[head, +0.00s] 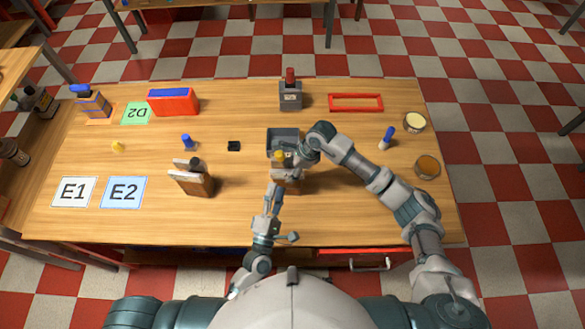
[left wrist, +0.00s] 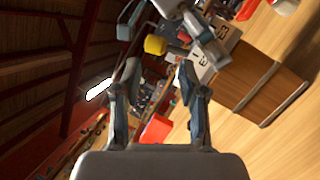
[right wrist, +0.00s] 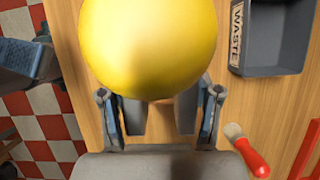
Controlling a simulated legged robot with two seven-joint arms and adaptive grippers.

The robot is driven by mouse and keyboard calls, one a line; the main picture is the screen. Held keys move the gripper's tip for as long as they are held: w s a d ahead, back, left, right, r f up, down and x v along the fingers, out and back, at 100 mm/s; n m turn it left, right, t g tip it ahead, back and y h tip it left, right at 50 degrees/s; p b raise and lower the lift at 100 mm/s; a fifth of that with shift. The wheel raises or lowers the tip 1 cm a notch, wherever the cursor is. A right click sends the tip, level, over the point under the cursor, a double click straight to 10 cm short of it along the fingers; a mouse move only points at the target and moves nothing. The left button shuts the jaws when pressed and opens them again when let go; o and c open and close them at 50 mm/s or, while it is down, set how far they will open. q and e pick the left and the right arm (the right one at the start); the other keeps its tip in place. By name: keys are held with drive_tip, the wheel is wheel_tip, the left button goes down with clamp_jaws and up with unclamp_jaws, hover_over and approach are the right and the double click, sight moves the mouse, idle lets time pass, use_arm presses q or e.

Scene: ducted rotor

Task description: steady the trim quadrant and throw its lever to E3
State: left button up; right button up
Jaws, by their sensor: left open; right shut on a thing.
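The trim quadrant, a wooden block with a pale top (head: 287,175), stands near the table's front middle; its lever has a yellow knob (head: 280,156). My right gripper (head: 284,158) is shut on the yellow knob, which fills the upper middle of the right wrist view (right wrist: 150,45). My left gripper (head: 275,187) is open at the front of the quadrant. In the left wrist view my open left fingers (left wrist: 158,75) point toward the knob (left wrist: 155,45), with the quadrant's wooden side (left wrist: 262,85) to their right.
A grey waste bin (head: 283,136) stands just behind the quadrant.

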sight(282, 162)
use_arm(q)
drive_tip(key=shift+a, duration=0.5)
drive_tip(key=shift+c, duration=1.4)
drive_tip(key=shift+w+a+f+m+g+h, duration=0.15)
drive_tip(key=shift+a+m+h, duration=0.1)
drive_tip(key=shift+a, duration=0.35)
drive_tip(key=shift+a+f+m+g+h, duration=0.15)
drive_tip(key=shift+a+h, duration=0.1)
drive_tip(key=shift+a, duration=0.3)
clamp_jaws()
drive_tip(key=w+a+m+g+h, duration=0.2)
drive_tip(key=a+m+g+h, duration=0.15)
drive_tip(key=a, duration=0.45)
drive_tip(key=w+d+r, duration=0.3)
drive_tip(key=w+d, duration=0.4)
drive_tip(key=d, duration=0.1)
drive_tip(key=shift+w+m, duration=0.4)
drive_tip(key=shift+m, duration=0.05)
